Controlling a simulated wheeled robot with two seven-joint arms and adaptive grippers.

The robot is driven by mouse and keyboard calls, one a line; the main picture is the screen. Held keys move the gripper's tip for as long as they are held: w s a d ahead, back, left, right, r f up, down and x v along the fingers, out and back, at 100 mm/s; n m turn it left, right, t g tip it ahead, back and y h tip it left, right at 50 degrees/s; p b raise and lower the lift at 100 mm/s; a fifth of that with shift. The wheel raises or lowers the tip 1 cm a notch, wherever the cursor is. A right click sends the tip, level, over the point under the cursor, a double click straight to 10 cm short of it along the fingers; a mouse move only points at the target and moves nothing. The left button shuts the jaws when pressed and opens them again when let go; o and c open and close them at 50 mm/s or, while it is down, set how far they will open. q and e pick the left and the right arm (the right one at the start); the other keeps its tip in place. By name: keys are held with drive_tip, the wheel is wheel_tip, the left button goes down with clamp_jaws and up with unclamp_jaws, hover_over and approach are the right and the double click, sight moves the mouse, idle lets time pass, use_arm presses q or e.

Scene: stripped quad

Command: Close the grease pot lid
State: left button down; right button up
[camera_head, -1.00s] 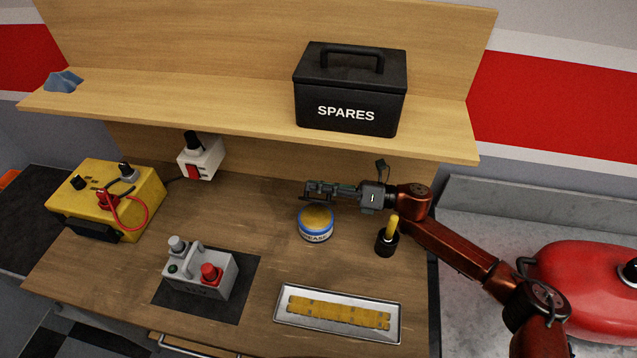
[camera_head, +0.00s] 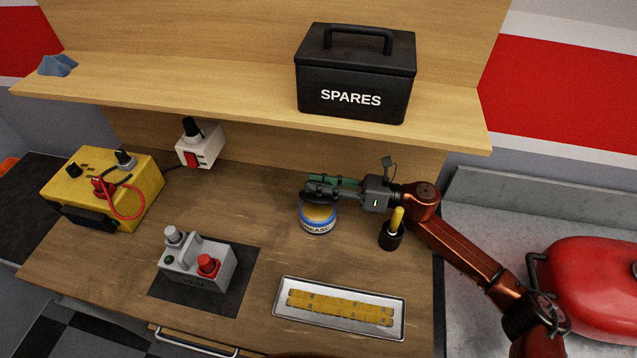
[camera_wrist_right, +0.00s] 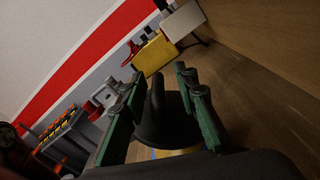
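The grease pot (camera_head: 317,222) is a small white and blue tub on the bench, with yellow grease showing at the front of its opening. A dark lid (camera_head: 319,197) appears over the back part of the opening, partly hidden by my right gripper (camera_head: 331,185). In the right wrist view, the dark lid (camera_wrist_right: 157,118) lies between the two green-padded fingers of my right gripper (camera_wrist_right: 165,108), which stand apart. I cannot tell whether a finger touches the lid. A little of the pot (camera_wrist_right: 178,152) shows below it. My left gripper is not in view.
A black cup with a yellow handle (camera_head: 391,233) stands just right of the pot. A metal tray (camera_head: 340,330) lies in front, and a grey control box (camera_head: 197,265) stands left. The shelf (camera_head: 230,105) with the black SPARES box (camera_head: 354,75) overhangs behind.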

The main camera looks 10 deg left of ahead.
sight(318, 182)
drive_tip(key=shift+s, duration=0.1)
wheel_tip(318, 182, up, 10)
drive_tip(key=shift+r, duration=0.1)
idle(0.4)
